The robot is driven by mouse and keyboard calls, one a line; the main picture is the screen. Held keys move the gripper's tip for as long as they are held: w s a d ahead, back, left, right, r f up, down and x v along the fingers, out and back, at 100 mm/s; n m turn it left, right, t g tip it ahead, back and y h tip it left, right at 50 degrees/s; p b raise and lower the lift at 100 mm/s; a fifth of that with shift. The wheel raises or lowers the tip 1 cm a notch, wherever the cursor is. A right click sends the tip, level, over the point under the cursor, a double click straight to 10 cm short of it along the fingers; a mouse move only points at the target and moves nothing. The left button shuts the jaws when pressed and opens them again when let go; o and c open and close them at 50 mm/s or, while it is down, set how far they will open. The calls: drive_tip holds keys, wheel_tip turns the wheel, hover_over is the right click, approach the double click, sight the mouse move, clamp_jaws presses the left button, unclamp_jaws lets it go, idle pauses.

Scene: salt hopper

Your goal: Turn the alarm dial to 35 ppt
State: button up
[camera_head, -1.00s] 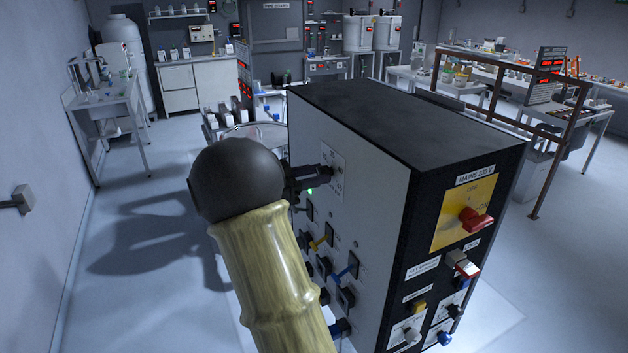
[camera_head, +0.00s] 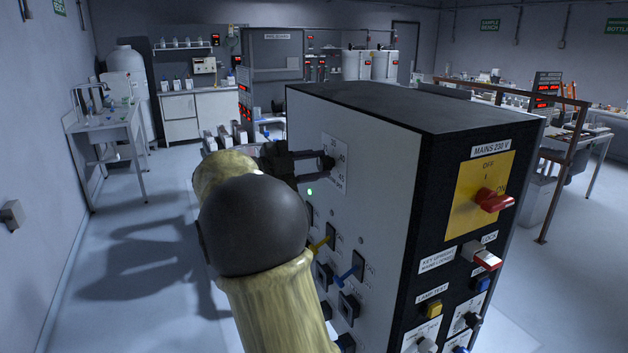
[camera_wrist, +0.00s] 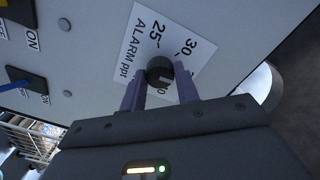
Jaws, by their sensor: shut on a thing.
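The alarm dial is a small dark round knob (camera_wrist: 160,70) on a white scale plate (camera_wrist: 138,42) marked "ALARM ppt", with 25 and 30 readable in the wrist view. My gripper (camera_wrist: 160,78) has one finger on each side of the knob and is shut on it. A slot shows in the knob's face, but I cannot tell which mark it points to. In the head view my gripper (camera_head: 318,164) reaches the plate (camera_head: 335,183) from the left, and its fingers partly cover the scale.
The grey cabinet (camera_head: 375,210) carries the dial on its left face. A red mains switch (camera_head: 493,200) is on the black front. Open floor lies left.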

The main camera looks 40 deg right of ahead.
drive_tip(key=shift+m+b, duration=0.4)
drive_tip(key=shift+m, duration=0.1)
drive_tip(key=o, duration=1)
drive_tip(key=b+v, duration=0.2)
drive_tip(key=v, duration=1.5)
drive_tip(key=shift+a, duration=0.25)
